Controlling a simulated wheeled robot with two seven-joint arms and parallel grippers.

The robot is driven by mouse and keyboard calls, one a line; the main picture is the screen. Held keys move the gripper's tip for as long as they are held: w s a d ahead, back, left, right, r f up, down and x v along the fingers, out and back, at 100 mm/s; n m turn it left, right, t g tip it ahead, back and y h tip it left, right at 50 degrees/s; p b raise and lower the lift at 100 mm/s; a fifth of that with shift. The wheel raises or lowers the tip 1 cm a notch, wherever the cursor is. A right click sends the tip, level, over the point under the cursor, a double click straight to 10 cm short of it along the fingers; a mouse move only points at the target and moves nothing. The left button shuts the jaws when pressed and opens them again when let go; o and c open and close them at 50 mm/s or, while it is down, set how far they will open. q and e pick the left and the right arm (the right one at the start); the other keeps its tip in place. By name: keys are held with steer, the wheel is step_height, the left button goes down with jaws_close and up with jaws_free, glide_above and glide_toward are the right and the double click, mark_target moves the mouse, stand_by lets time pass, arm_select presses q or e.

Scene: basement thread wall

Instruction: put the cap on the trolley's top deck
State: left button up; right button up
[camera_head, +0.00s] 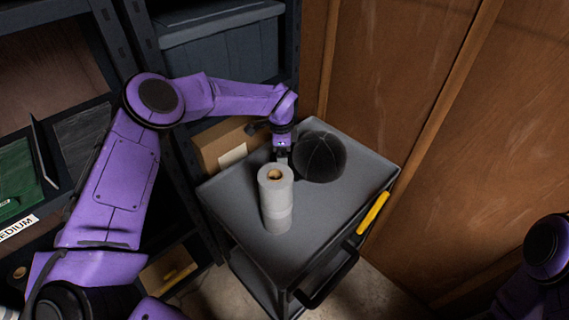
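The dark cap (324,157) is at the back of the trolley's grey top deck (333,208), crown up, with its brim side to the left. I cannot tell whether it rests on the deck or is just above it. My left gripper (282,158) points down at the cap's left edge, by the brim. Its fingertips are partly hidden behind the paper roll, so its grip on the brim is unclear. My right gripper is out of view; only part of that arm shows at the lower right.
A white paper roll (276,199) stands upright on the deck, close in front of my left gripper. A yellow-handled item (373,213) is at the right edge by the trolley's black handle (330,279). A cardboard box (222,146) and shelving stand left; wooden panels (390,75) stand behind.

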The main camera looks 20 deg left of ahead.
arm_select(q)
steer(key=shift+f, duration=1.8)
steer(key=o, duration=0.7)
steer(key=shift+r+p, duration=0.1)
steer(key=shift+p, duration=0.25)
steer(key=shift+r, duration=0.35)
step_height(320, 180, up, 11)
steer(key=b, duration=0.2)
steer(key=shift+r, duration=0.1)
